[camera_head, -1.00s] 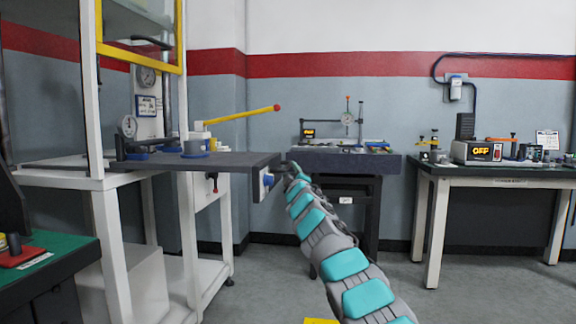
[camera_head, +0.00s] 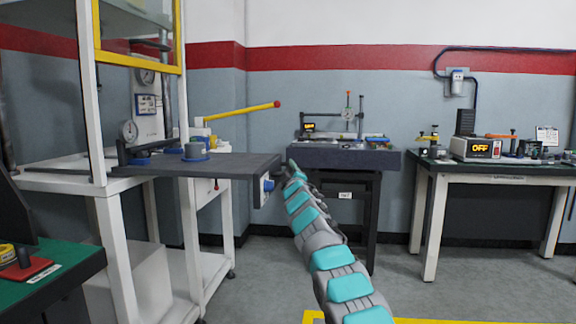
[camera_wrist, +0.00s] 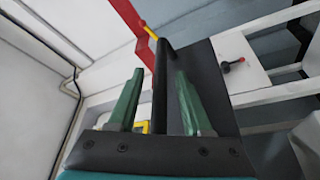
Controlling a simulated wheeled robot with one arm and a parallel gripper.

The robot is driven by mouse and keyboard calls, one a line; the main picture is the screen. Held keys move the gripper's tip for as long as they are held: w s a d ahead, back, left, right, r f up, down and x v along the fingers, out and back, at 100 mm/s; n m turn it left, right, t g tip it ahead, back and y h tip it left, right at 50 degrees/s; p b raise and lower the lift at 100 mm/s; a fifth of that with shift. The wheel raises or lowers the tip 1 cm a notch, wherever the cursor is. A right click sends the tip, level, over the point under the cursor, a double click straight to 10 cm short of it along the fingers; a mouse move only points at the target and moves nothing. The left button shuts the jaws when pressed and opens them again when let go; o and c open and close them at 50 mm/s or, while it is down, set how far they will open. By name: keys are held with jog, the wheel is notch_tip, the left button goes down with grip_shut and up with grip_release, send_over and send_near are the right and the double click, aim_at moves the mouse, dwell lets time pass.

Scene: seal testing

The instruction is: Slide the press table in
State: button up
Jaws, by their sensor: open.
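The press table (camera_head: 235,164) is a dark grey plate sticking out to the right from the white press frame (camera_head: 188,205). A blue cup-like fixture (camera_head: 195,151) stands on it, and a blue and white piece (camera_head: 267,185) is at its outer end. My gripper (camera_head: 292,167) is at that outer end, small and partly hidden in the head view. In the wrist view my gripper (camera_wrist: 158,100) has its two green fingers apart, with a dark upright bar (camera_wrist: 160,85) between them. The dark plate (camera_wrist: 215,75) shows behind the right finger. I cannot tell whether the fingers touch the bar.
A yellow lever with a red knob (camera_head: 240,112) reaches out above the table. A granite-topped stand (camera_head: 345,158) is behind my arm. A green bench (camera_head: 62,270) is at lower left, a workbench (camera_head: 490,172) at right.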

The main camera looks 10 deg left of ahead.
jog(key=shift+w+a+p, duration=0.1)
jog(key=shift+w+p, duration=0.2)
grip_shut()
dwell(0.5)
dwell(1.0)
